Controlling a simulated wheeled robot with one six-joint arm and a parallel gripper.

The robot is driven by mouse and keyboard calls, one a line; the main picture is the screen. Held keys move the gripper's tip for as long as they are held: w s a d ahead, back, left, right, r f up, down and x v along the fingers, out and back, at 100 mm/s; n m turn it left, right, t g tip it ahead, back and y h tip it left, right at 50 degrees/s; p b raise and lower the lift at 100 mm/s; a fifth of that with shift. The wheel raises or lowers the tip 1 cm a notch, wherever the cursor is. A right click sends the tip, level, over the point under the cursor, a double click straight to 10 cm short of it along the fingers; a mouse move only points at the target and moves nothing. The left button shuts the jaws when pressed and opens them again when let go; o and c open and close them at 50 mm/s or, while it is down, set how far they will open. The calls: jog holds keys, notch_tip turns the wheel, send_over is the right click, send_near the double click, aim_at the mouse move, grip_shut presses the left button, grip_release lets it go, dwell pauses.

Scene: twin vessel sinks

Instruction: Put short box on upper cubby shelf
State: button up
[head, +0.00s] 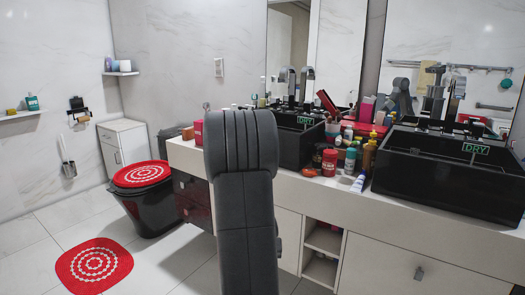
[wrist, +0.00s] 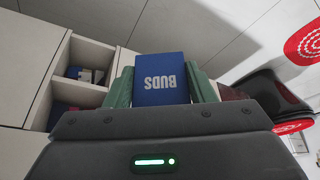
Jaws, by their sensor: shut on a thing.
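A blue box (wrist: 160,70) marked BUDS sits between the two green fingers of my gripper (wrist: 161,84) in the wrist view. Its lettering reads upside down there. The gripper is shut on it. The cubby (wrist: 104,48) is open-fronted, with two compartments, at the left of the wrist view, apart from the box; small items lie inside. In the head view the cubby (head: 343,254) is under the counter, right of my arm, with an upper and a lower opening. My gripper and the box are hidden behind my arm in the head view.
The counter (head: 300,190) carries two black sinks (head: 450,175) with many bottles and small items between them. A black toilet (head: 150,212) with a red lid cover stands left. A red round mat (head: 95,273) lies on the floor. Cabinet doors (head: 385,265) flank the cubby.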

notch_tip(320, 180, up, 23)
jog(key=w+p, duration=0.2)
jog(key=p, duration=2.3)
jog(key=shift+f, duration=0.15)
